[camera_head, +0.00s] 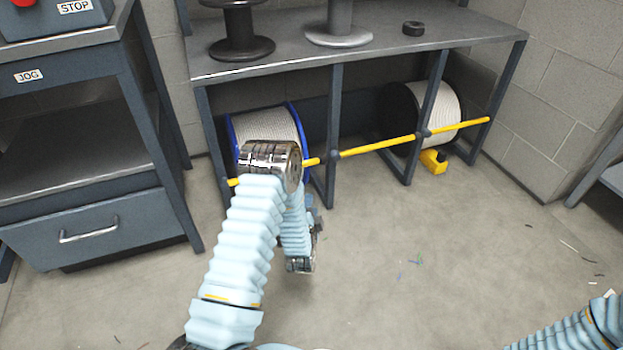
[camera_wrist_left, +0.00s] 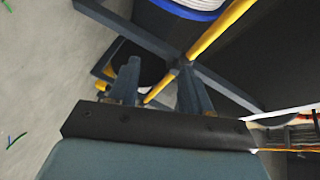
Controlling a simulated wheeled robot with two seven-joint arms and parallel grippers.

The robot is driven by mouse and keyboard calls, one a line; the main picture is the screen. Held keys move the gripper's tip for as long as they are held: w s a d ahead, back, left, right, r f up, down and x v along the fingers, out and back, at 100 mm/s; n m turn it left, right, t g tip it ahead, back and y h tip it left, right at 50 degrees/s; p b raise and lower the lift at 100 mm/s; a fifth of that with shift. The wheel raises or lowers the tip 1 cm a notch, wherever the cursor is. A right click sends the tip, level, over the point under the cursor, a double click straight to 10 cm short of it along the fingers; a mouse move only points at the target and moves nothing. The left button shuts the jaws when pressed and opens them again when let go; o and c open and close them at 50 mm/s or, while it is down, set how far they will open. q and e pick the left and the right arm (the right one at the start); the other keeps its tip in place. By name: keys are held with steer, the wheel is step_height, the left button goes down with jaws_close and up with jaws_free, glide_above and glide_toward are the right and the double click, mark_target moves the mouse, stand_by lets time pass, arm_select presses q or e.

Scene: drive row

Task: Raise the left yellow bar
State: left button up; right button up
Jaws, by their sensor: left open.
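The left yellow bar (camera_head: 311,162) crosses the front of the left shelf bay, in front of a blue-rimmed reel (camera_head: 268,125). My left arm hides its middle. In the left wrist view the left bar (camera_wrist_left: 218,30) runs from the top edge down to a dark post. My left gripper (camera_head: 313,212) is below the bar by the middle post, partly hidden by my own arm. In the left wrist view its two fingers (camera_wrist_left: 162,85) stand apart with nothing held. The bar appears beyond the fingertips, and the gap to it is unclear. My right gripper is out of view.
A right yellow bar (camera_head: 378,146) crosses the neighbouring bay before a black-rimmed reel (camera_head: 440,106). A yellow block (camera_head: 433,161) lies on the floor there. A drawer cabinet (camera_head: 95,225) stands at left. The floor (camera_head: 400,270) in front is mostly clear.

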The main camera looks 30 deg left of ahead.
arm_select(q)
steer(key=w+a+r+m+t+y+b, duration=0.2)
steer(key=w+a+r, duration=0.3)
steer(key=w+a, duration=0.5)
steer(key=w+m+y+b, duration=0.1)
steer(key=w, duration=0.2)
steer(key=shift+w+r+t, duration=0.2)
steer(key=shift+w+t, duration=0.05)
steer(key=shift+t, duration=0.15)
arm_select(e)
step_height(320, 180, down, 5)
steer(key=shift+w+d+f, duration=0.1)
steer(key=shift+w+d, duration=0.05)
arm_select(q)
steer(key=shift+c, duration=0.2)
steer(key=shift+d, duration=0.1)
jaws_close()
